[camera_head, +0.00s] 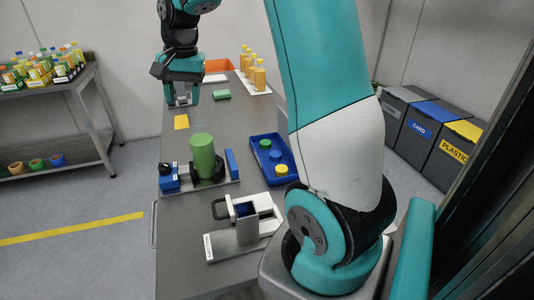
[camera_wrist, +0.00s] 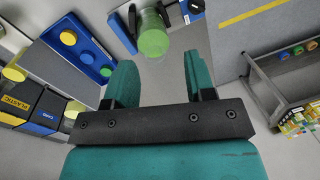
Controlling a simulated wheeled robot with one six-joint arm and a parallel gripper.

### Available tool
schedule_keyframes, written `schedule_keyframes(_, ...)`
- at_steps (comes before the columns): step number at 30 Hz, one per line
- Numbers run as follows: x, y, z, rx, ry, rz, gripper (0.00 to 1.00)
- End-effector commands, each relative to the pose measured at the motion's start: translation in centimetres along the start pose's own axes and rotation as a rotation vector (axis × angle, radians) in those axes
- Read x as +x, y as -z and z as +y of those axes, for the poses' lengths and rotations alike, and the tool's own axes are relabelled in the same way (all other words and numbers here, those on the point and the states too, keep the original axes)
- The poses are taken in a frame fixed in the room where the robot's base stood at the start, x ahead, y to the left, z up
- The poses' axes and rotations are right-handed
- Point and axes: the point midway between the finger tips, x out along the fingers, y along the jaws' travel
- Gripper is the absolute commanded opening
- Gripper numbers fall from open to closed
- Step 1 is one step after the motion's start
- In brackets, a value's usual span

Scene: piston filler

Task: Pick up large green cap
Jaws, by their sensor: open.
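A round green cap (camera_head: 265,143) sits in the blue tray (camera_head: 254,155) with a blue cap (camera_head: 275,156) and a yellow cap (camera_head: 281,169). In the wrist view the green cap (camera_wrist: 106,71) is at the tray's near end, left of my gripper (camera_wrist: 160,82). My gripper (camera_head: 182,98) is over the far part of the bench, apart from the tray. Its fingers are spread with nothing between them. I cannot tell its exact height above the bench.
A green cylinder (camera_head: 202,155) stands upright in a fixture left of the tray. A white and grey device (camera_head: 247,215) is in front. Bins (camera_head: 428,128) stand right.

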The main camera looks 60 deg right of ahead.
Motion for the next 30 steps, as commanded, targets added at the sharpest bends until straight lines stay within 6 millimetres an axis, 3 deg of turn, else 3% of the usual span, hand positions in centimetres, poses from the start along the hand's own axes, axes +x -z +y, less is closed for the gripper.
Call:
schedule_keyframes(1, 2.6, 5.6, 3.5, 0.234, -0.028, 0.016, 0.5)
schedule_keyframes(3, 4.1, 11.1, 8.0, 0.512, -0.057, 0.037, 0.5)
schedule_keyframes(6, 5.8, 16.3, 14.0, 0.824, -0.083, 0.061, 0.5)
schedule_keyframes(9, 6.8, 19.1, 18.3, 1.025, -0.098, 0.076, 0.5)
schedule_keyframes(14, 8.1, 20.5, 21.0, 1.149, -0.108, 0.083, 0.5)
schedule_keyframes(24, 15.3, 20.5, 21.9, 1.149, -0.11, 0.082, 0.5)
schedule_keyframes(30, 18.5, 20.6, 22.3, 1.147, -0.108, 0.083, 0.5)
